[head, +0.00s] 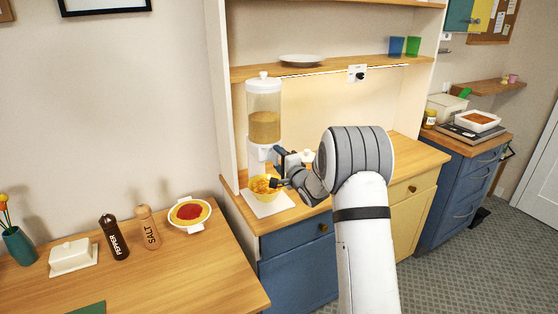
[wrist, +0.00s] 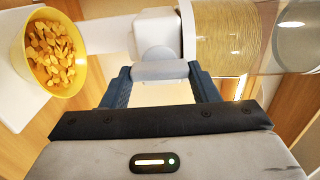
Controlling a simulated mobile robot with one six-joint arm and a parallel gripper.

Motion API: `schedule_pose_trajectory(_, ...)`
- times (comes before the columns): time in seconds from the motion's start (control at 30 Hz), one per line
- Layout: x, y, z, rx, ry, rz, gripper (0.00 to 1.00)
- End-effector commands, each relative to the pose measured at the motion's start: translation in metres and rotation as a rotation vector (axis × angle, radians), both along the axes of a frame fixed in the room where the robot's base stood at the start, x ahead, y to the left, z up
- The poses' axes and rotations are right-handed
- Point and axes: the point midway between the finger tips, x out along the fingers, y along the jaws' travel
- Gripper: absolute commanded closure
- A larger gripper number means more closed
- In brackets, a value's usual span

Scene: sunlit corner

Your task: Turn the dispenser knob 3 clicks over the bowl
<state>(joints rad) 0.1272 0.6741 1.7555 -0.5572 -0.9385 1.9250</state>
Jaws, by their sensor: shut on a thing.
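The cereal dispenser (head: 264,98) stands upright on the counter, its clear hopper partly filled with tan flakes. The hopper also shows at the right of the wrist view (wrist: 222,35). The yellow bowl (head: 256,195) sits below the dispenser's outlet. In the wrist view the bowl (wrist: 73,88) is at the left and holds golden flakes. My gripper (wrist: 160,72) is shut on the pale grey dispenser knob (wrist: 160,70), with one blue finger on each side of it.
The bowl is on a white mat (head: 275,207). The table at the left holds a butter dish (head: 73,257), pepper mill (head: 114,236), salt mill (head: 147,227) and a pie dish (head: 189,214).

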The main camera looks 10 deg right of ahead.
Motion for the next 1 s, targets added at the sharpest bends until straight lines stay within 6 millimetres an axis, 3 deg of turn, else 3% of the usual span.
schedule_pose_trajectory(0.07, 0.000, 0.000, 0.000, 0.000, -0.001, 0.000, 0.68)
schedule_pose_trajectory(0.1, 0.000, 0.000, 0.000, 0.000, -0.001, 0.000, 0.42)
schedule_pose_trajectory(0.33, 0.000, 0.000, 0.000, -0.001, 0.000, 0.000, 0.24)
schedule_pose_trajectory(0.67, -0.007, -0.002, -0.001, -0.001, 0.000, 0.000, 0.24)
schedule_pose_trajectory(1.0, -0.059, -0.019, -0.001, -0.002, -0.001, 0.000, 0.24)
